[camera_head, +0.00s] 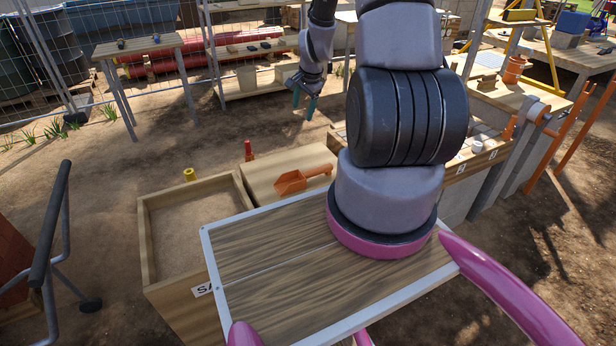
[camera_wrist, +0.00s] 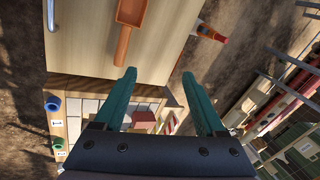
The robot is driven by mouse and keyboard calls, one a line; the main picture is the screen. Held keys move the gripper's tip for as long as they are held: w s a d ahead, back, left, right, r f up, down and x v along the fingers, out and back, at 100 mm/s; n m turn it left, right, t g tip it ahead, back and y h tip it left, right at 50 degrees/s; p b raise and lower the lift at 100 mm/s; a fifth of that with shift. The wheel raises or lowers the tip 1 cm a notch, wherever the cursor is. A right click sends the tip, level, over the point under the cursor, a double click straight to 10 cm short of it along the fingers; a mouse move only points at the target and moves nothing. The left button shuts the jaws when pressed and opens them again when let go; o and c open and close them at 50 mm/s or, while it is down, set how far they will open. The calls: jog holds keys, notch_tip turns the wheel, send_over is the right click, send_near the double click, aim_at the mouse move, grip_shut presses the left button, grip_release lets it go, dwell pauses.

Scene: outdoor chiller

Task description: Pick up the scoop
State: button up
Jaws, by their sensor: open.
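The orange scoop (camera_head: 298,180) lies on a wooden surface beside the sand bin in the head view, its handle pointing right. In the wrist view the scoop (camera_wrist: 128,22) shows at the top, partly cut off by the picture edge, its handle pointing down toward my fingers. My gripper (camera_head: 304,106) is above and behind the scoop in the head view, pointing down and apart from it. In the wrist view my gripper (camera_wrist: 160,78) has its two green fingers spread with nothing between them.
A wooden bin of sand (camera_head: 143,232) stands left of the scoop's surface. A red-topped item (camera_head: 248,150) and a yellow one (camera_head: 190,174) stand nearby. A compartmented wooden tray (camera_head: 484,158) lies to the right. Shelves (camera_head: 262,46) and a table (camera_head: 138,46) stand behind.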

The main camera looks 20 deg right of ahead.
jog(key=s+d+f+m+g, duration=0.1)
jog(key=s+f+m, duration=0.1)
jog(key=f, duration=0.6)
jog(key=s+d+f+m, duration=0.1)
jog(key=d+f, duration=0.1)
jog(key=f, duration=0.6)
send_over(310, 171)
jog(key=s, duration=0.2)
notch_tip(310, 171, down, 5)
jog(key=shift+x, duration=3.15)
grip_shut()
